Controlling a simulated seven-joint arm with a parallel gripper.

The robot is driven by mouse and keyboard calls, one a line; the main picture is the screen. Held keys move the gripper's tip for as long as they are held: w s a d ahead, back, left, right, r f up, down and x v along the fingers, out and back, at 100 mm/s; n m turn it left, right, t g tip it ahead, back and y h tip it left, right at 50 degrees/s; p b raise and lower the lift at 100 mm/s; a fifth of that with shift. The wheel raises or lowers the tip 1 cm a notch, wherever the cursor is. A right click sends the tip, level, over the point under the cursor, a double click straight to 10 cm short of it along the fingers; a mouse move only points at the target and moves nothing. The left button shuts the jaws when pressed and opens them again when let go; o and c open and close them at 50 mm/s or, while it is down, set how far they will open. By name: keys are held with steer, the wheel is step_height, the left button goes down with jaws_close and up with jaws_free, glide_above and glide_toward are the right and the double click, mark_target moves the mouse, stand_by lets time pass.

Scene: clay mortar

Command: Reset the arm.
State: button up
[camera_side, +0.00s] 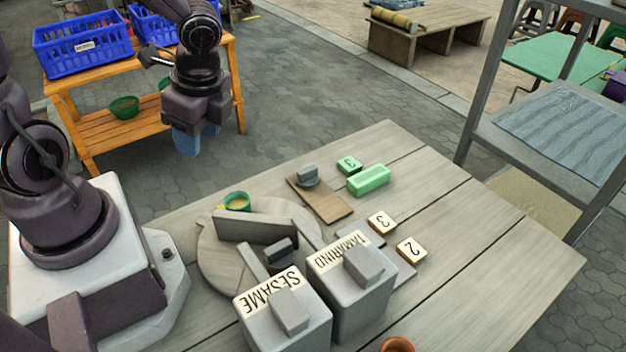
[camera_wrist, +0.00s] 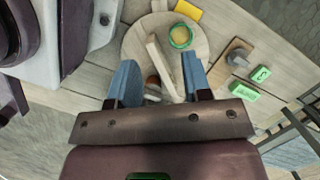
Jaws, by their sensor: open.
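My gripper (camera_side: 188,142) hangs above the floor beyond the table's left edge in the side view, clear of everything. In the wrist view my gripper (camera_wrist: 157,75) shows two blue fingers spread apart with nothing held between them. Below it on the table (camera_side: 470,250) lies a round wooden board (camera_side: 212,262) with upright dividers. A small green bowl with yellow contents (camera_side: 237,202) is at the board's far side; it also shows in the wrist view (camera_wrist: 180,37). Two grey boxes labelled SESAME (camera_side: 262,327) and TAMARIND (camera_side: 372,303) have block handles on top.
A small wooden board with a grey knob (camera_side: 308,176), a green block (camera_side: 369,180), a green tile (camera_side: 349,165) and tiles marked 3 (camera_side: 381,222) and 2 (camera_side: 411,250) lie on the table. A clay pot (camera_side: 397,345) is cut off below. An orange shelf (camera_side: 105,140) with blue crates (camera_side: 85,47) stands behind.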

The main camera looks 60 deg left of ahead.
steer(key=s+d+r+n+t+h, duration=0.1)
steer(key=d+r+n+t+h, duration=0.1)
steer(key=r+n+t, duration=0.5)
step_height(320, 180, up, 7)
steer(key=d+n, duration=0.1)
steer(key=n, duration=0.3)
steer(key=shift+s+r+h, duration=0.15)
steer(key=shift+s+h, duration=0.1)
steer(key=shift+h, duration=0.05)
